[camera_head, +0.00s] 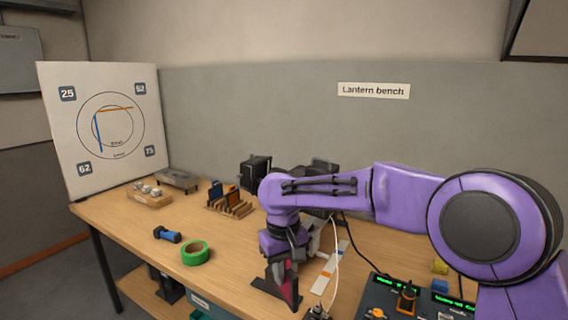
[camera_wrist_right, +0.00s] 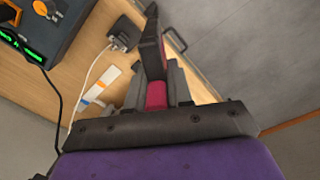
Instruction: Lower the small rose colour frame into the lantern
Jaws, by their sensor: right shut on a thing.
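My right gripper (camera_head: 284,262) is shut on the small rose colour frame (camera_head: 287,284), a dark-edged panel with a rose face. It hangs upright near the bench's front edge, over a dark base or stand; I cannot tell whether they touch. In the right wrist view the gripper (camera_wrist_right: 160,85) has the rose part (camera_wrist_right: 157,95) between its fingers, with a dark plate beyond it. A black boxy housing (camera_head: 256,171) that may be the lantern stands at the back of the bench, left of my right arm. My arm hides part of the area behind it. My left gripper is not in view.
A wooden rack (camera_head: 230,206) holds blue and orange frames. Green tape (camera_head: 195,253) and a blue-black tool (camera_head: 167,235) lie at left. A control console (camera_head: 400,300) stands at front right. A white cable (camera_head: 334,262) runs close beside the gripper.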

